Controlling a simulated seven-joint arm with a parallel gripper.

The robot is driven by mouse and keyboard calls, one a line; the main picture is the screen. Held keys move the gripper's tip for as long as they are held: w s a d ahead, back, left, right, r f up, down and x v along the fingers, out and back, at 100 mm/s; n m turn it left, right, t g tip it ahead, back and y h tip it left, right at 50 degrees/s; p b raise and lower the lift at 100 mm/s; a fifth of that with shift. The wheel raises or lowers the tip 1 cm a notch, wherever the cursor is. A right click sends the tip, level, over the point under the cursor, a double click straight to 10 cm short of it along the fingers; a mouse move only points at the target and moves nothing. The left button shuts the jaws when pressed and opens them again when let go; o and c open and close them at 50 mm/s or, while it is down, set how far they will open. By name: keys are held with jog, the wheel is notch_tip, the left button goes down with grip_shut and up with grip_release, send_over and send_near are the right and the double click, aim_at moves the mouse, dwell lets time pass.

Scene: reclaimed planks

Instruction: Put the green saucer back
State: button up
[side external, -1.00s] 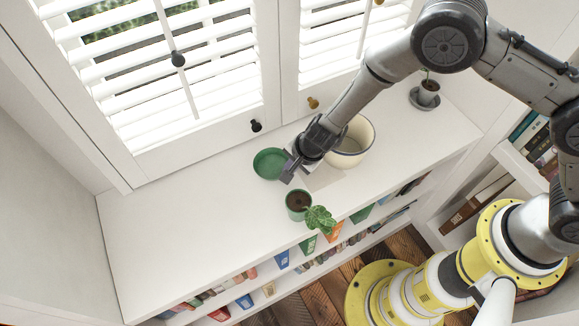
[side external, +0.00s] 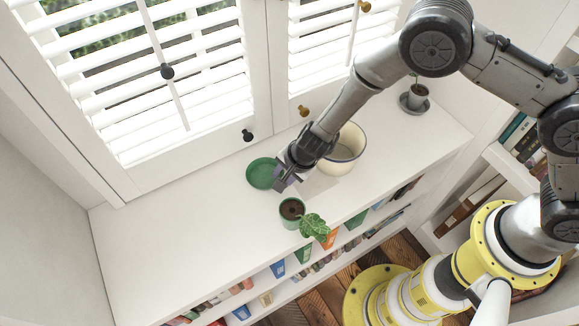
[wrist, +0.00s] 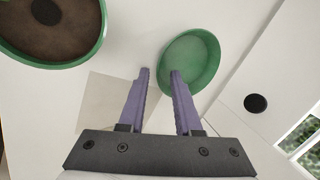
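The green saucer (side external: 259,174) lies on the white shelf top, near the window side. It also shows in the wrist view (wrist: 200,62), round and empty with a raised rim. My gripper (side external: 279,186) is beside the saucer's near-right rim. In the wrist view my gripper (wrist: 159,72) is open, with nothing between its purple fingers. The right finger overlaps the saucer's inside and the left finger is outside it, so the near rim lies between them in the picture. Whether they touch it I cannot tell. A green pot (side external: 288,217) with soil and a leafy plant stands close by.
A cream pot (side external: 352,141) stands behind my gripper. A small grey pot (side external: 418,92) sits on a grey saucer at the far right. A pale square patch (wrist: 100,105) lies on the shelf top. The shelf's left part is clear. Window shutters rise behind.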

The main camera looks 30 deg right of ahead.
jog(key=v, duration=1.1)
jog(key=shift+s+r, duration=0.15)
jog(key=shift+r, duration=0.1)
jog(key=shift+r, duration=0.1)
jog(key=s+d+r+n+t+y, duration=0.1)
jog(key=d+r+n+y, duration=0.25)
jog(key=r, duration=0.75)
jog(key=s+d+r+n+t+y, duration=0.2)
jog(key=r+n, duration=0.3)
jog(key=r, duration=0.6)
jog(key=s+d+r+n+g+h, duration=0.1)
jog(key=s+d+n+h, duration=0.4)
jog(key=s+d, duration=1.4)
jog(key=shift+d+r+h, duration=0.45)
jog(key=shift+h, duration=0.6)
